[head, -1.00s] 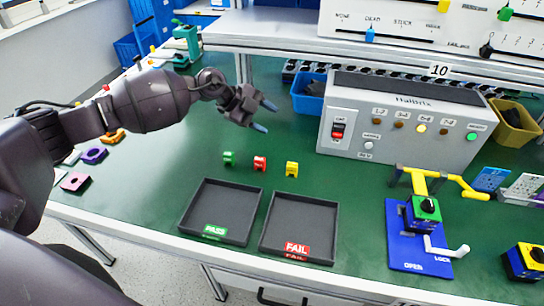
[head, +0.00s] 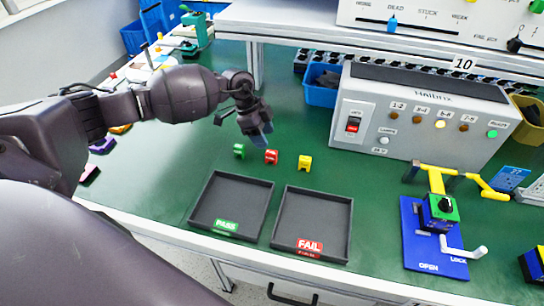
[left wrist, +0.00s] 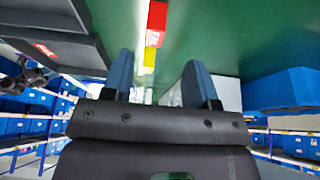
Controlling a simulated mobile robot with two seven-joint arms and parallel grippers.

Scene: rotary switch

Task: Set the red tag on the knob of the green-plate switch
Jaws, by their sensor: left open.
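The red tag (head: 271,157) stands on the green tabletop between a green tag (head: 239,151) and a yellow tag (head: 305,163). My left gripper (head: 262,138) is open and empty just behind and above the red tag, pointing down. In the left wrist view the red tag (left wrist: 157,22) shows beyond the open fingers, with the yellow tag (left wrist: 150,58) below it. My right gripper is not in view.
Two dark trays, PASS (head: 233,203) and FAIL (head: 313,222), lie in front of the tags. A grey tester box (head: 420,125) stands behind at the right. A yellow bracket (head: 437,178) and white lever (head: 470,252) are by the switch. Another switch (head: 535,264) is at the right edge.

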